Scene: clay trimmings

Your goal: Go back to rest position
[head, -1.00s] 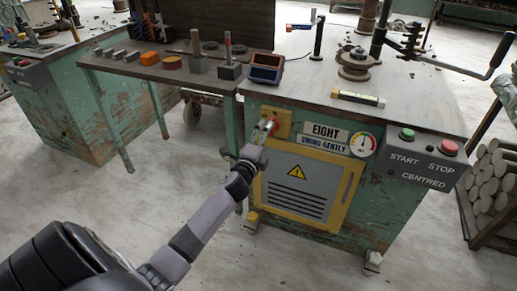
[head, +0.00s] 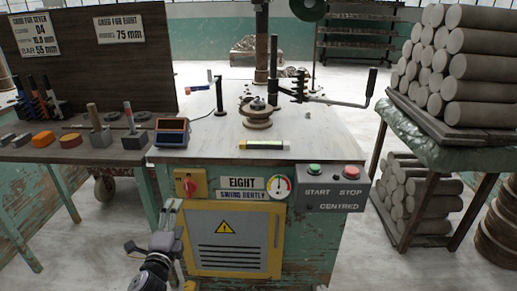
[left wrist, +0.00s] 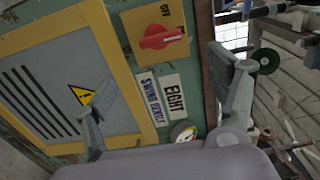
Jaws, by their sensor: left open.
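My left gripper (head: 150,228) is open and empty in front of the bench marked EIGHT. It is below and left of the red rotary switch (head: 189,186) on its yellow plate, apart from it in the head view. The left wrist view shows the open fingers (left wrist: 147,82) spread, with the red switch (left wrist: 160,37) and its OFF label beyond them. The yellow-framed panel (head: 232,270) with a warning sign is to the gripper's right. My right gripper is not in view.
A START/STOP box (head: 330,201) is on the right. Clay cylinders (head: 480,65) stack at far right. A side table (head: 85,154) stands left.

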